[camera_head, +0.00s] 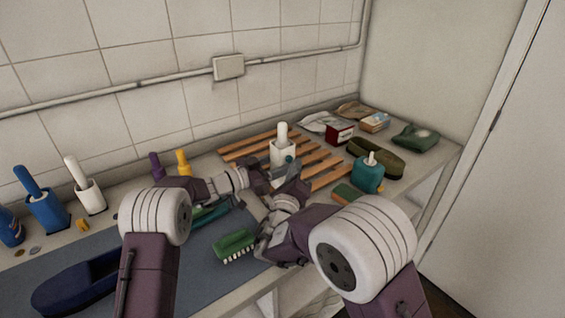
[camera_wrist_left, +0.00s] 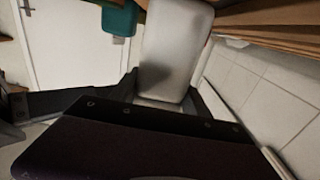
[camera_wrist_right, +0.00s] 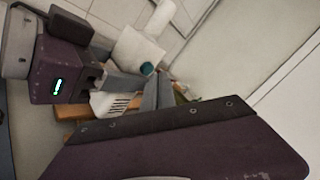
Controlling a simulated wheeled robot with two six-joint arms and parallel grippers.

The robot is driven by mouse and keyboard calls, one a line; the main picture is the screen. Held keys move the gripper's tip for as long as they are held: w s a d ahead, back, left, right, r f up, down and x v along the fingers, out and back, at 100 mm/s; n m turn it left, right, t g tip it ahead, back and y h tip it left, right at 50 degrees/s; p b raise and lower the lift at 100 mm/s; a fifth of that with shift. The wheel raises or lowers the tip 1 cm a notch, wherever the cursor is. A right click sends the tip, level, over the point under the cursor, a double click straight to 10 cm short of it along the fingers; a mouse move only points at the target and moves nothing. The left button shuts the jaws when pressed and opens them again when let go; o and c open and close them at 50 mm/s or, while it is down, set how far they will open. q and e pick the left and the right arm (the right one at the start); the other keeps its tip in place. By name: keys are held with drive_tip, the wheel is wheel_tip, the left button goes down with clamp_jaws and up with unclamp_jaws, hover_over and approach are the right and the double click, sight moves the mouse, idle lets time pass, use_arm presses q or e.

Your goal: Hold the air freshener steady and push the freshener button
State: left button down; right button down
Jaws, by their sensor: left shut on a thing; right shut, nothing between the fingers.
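The air freshener (camera_head: 281,151) is a white upright body with a narrower white top and a round teal button (camera_head: 289,159) on its side. It stands at the slatted wooden rack. My left gripper (camera_head: 268,175) is shut on its body; the white body (camera_wrist_left: 176,50) fills the space between the fingers in the left wrist view. My right gripper (camera_head: 296,176) is shut and empty, close in front of the freshener. In the right wrist view, the teal button (camera_wrist_right: 147,68) shows just beyond the dark right fingertips (camera_wrist_right: 160,88). Contact cannot be told.
A teal bottle (camera_head: 368,176) stands to the right, with a sponge (camera_head: 347,193) and a brown brush (camera_head: 376,160) near it. A green brush (camera_head: 234,244) lies in front. The wooden rack (camera_head: 256,142) lies behind. Blue and white holders stand at left.

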drive_tip(key=s+d, duration=0.3)
drive_tip(key=s, duration=0.2)
drive_tip(key=shift+d, duration=0.2)
use_arm(q)
drive_tip(key=shift+c, duration=2.2)
unclamp_jaws()
drive_tip(key=shift+a, duration=0.1)
drive_tip(key=v, duration=1.2)
